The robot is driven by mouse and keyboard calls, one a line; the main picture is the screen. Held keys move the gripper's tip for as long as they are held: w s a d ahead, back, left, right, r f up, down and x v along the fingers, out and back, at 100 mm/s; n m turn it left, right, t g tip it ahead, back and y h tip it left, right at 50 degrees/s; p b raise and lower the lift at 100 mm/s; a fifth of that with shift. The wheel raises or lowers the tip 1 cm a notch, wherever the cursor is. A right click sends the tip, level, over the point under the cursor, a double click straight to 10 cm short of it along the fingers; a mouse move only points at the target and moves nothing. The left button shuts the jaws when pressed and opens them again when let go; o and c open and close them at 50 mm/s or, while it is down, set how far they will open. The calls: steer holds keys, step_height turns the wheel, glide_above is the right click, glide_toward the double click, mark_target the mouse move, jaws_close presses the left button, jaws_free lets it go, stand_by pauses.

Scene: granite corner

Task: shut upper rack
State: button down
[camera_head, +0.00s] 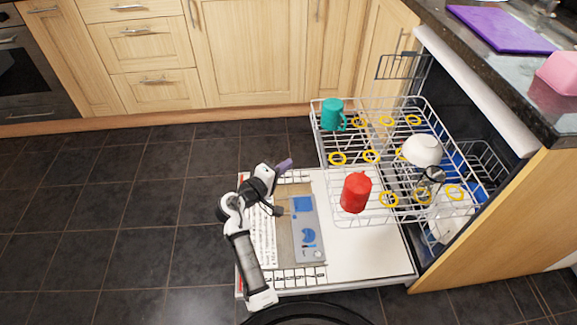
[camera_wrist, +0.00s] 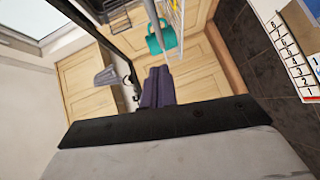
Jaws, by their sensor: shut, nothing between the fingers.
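The upper rack (camera_head: 380,99) is a white wire basket pulled well out of the dishwasher on the right, above the open door. It holds a teal mug (camera_head: 332,115), a red mug (camera_head: 356,192), a white bowl (camera_head: 422,150) and a clear glass (camera_head: 431,178). My gripper (camera_head: 284,165) has purple fingertips and is shut and empty. It is left of the rack, near the far left corner of the door, apart from the rack in the head view. In the wrist view, the purple fingers (camera_wrist: 157,88) point towards the teal mug (camera_wrist: 161,39) and some rack wires.
The open dishwasher door (camera_head: 370,262) lies flat beneath the rack. A lower rack (camera_head: 484,160) with white dishes shows inside the dishwasher. A granite counter (camera_head: 497,72) with a purple board (camera_head: 503,28) overhangs at the right. Dark floor (camera_head: 110,190) at left is clear.

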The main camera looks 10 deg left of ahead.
steer(key=w+d+f, duration=0.1)
steer(key=w+d, duration=0.6)
steer(key=shift+w+d+f+p, duration=0.2)
steer(key=shift+w+f+p, duration=0.1)
steer(key=shift+f+p, duration=0.1)
steer(key=shift+d, duration=0.1)
